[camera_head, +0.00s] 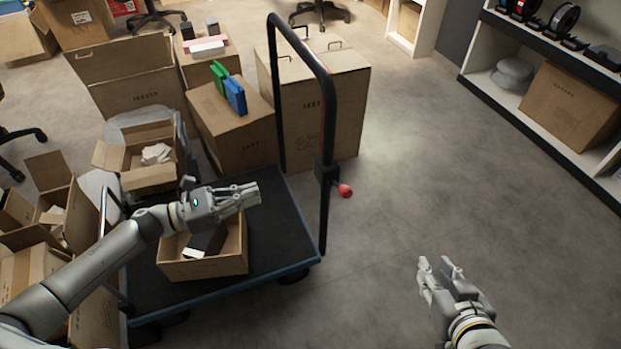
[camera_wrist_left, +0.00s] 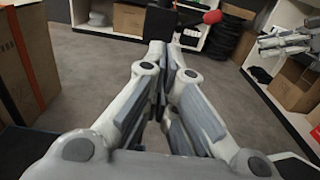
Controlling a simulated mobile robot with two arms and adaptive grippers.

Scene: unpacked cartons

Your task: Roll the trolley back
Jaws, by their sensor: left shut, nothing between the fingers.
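The trolley (camera_head: 285,225) has a dark flat deck with a blue edge and a tall black handle frame (camera_head: 328,110) at its right end. A red knob (camera_head: 345,190) sticks out low on the handle; a red knob also shows in the left wrist view (camera_wrist_left: 212,17). My left gripper (camera_head: 254,194) is shut and empty above the deck, left of the handle and apart from it. Its closed fingers fill the middle of the left wrist view (camera_wrist_left: 172,50). My right gripper (camera_head: 437,264) hangs over bare floor to the right of the trolley, fingers apart and empty.
An open carton (camera_head: 205,268) stands on the deck below my left gripper. Cartons crowd the left, and a large closed carton (camera_head: 340,110) stands just behind the handle. A shelf unit (camera_head: 530,125) lines the far right. The floor (camera_head: 430,170) between trolley and shelf is clear.

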